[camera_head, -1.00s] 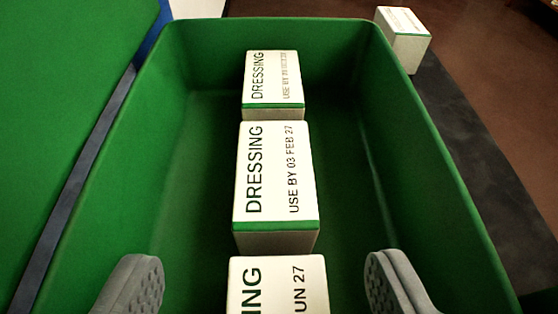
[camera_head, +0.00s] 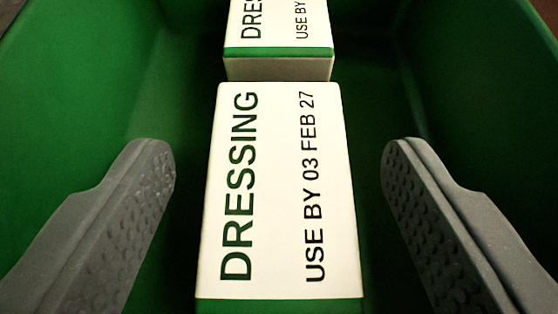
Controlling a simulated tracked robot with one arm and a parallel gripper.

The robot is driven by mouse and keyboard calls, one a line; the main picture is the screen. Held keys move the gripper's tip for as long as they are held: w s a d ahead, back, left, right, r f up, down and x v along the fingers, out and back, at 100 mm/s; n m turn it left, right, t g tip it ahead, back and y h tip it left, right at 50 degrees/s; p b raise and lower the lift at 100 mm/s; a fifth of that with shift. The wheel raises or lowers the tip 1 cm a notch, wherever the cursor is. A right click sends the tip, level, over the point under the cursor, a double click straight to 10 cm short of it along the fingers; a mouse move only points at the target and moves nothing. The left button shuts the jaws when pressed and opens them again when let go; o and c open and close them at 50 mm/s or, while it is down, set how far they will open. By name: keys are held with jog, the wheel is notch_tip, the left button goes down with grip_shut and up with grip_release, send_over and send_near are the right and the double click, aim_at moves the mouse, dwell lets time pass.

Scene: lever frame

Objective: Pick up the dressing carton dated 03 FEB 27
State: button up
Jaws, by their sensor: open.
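The dressing carton marked USE BY 03 FEB 27 (camera_head: 279,190) is a white box with a green band along its near edge. It stands in the middle of the green bin (camera_head: 85,75), its printed top facing me. My gripper (camera_head: 278,165) is open, with one grey ridged finger on each side of this carton. Dark gaps show between both fingers and the carton, so they do not appear to touch it. The carton's lower sides are hidden from this view.
Another dressing carton (camera_head: 279,25) stands just behind, in line with it; its date is cut off by the picture's top edge. The bin's green walls rise on the left and right, outside my fingers. Bare bin floor lies on both sides of the cartons.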

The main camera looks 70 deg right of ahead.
jog(key=c, duration=1)
jog(key=shift+r, duration=0.1)
jog(key=shift+c, duration=0.2)
